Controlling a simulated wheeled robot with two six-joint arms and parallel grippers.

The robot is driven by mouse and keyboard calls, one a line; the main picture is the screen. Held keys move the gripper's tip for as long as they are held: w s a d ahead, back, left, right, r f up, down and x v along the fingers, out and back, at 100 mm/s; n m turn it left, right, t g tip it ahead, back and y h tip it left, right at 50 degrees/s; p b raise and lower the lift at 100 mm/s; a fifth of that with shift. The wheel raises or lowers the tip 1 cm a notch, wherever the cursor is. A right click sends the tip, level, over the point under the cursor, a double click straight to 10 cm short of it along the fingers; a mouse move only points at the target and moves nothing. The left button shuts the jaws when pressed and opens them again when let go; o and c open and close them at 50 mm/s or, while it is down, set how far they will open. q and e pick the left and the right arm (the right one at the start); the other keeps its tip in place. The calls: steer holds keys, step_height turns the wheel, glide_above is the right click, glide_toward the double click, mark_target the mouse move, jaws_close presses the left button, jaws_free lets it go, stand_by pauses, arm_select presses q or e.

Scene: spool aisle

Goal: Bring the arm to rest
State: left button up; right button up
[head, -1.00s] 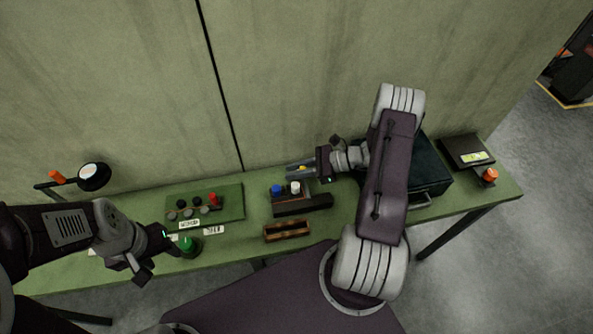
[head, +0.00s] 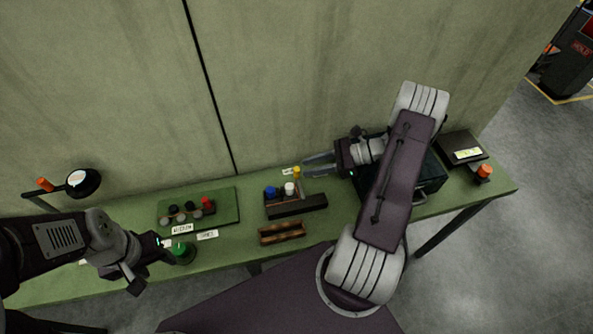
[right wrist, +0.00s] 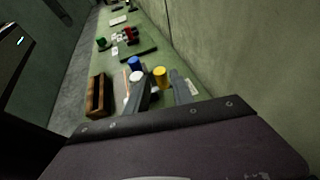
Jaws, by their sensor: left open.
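My right gripper (head: 320,163) is open and empty, its two fingers apart, over the back of the bench. A yellow-topped piece (head: 296,172) stands just left of its fingertips; in the right wrist view the yellow piece (right wrist: 160,76) shows between and beyond the fingers. My left gripper (head: 152,264) is open at the lower left, beside a green-topped piece (head: 182,251) on a dark base. Whether it touches that piece I cannot tell.
A dark holder (head: 298,208) with blue and white pieces and a brown tray (head: 282,234) sit mid-bench. A green board (head: 225,207) with several spools lies left. A dark case (head: 432,176) is partly behind my right arm. A wall (head: 300,70) closes the back.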

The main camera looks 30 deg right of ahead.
steer(key=shift+s+d+r, duration=0.25)
steer(key=shift+d, duration=0.2)
